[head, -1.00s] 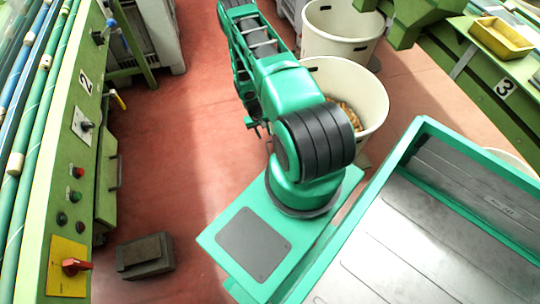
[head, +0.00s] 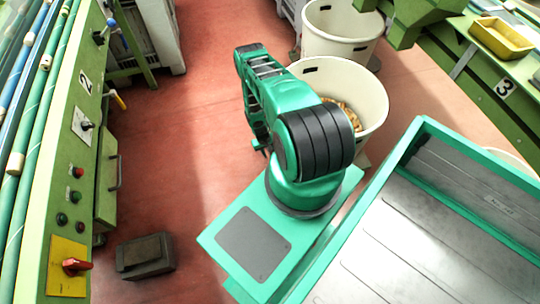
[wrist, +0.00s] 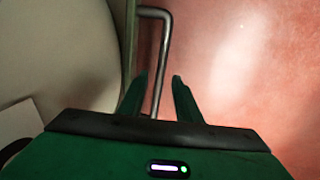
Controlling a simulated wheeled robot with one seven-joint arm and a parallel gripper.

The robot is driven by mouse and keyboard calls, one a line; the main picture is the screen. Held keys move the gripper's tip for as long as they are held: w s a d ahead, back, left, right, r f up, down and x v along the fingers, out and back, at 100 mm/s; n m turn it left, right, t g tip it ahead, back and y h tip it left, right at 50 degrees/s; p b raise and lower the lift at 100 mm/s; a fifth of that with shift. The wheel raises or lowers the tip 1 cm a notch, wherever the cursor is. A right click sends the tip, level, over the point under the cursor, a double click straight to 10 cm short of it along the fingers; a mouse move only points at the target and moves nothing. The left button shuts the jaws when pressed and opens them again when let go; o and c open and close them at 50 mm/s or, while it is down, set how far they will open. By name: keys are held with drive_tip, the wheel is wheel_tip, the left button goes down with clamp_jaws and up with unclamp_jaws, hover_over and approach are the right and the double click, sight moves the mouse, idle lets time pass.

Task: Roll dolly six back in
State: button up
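In the wrist view my gripper (wrist: 160,75) is open, with its two green fingers apart. A bent metal handle (wrist: 166,40) runs down between the fingers; I cannot tell whether either finger touches it. A pale curved surface (wrist: 55,45), which looks like a tub's side, fills the left of that view. In the head view a cream tub of corks (head: 370,92) stands behind my arm, and a second cream tub (head: 340,50) stands farther back. The dollies under them are mostly hidden, and no number six shows.
A green control panel (head: 60,170) marked 2 runs along the left. A dark block (head: 146,257) lies on the floor near it. The red floor (head: 175,150) between the panel and my arm is mostly clear. A green machine (head: 490,85) marked 3 stands at the right.

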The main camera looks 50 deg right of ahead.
drive_tip(key=shift+s+d+f, duration=0.1)
drive_tip(key=shift+d+f, duration=0.05)
drive_tip(key=shift+f, duration=1)
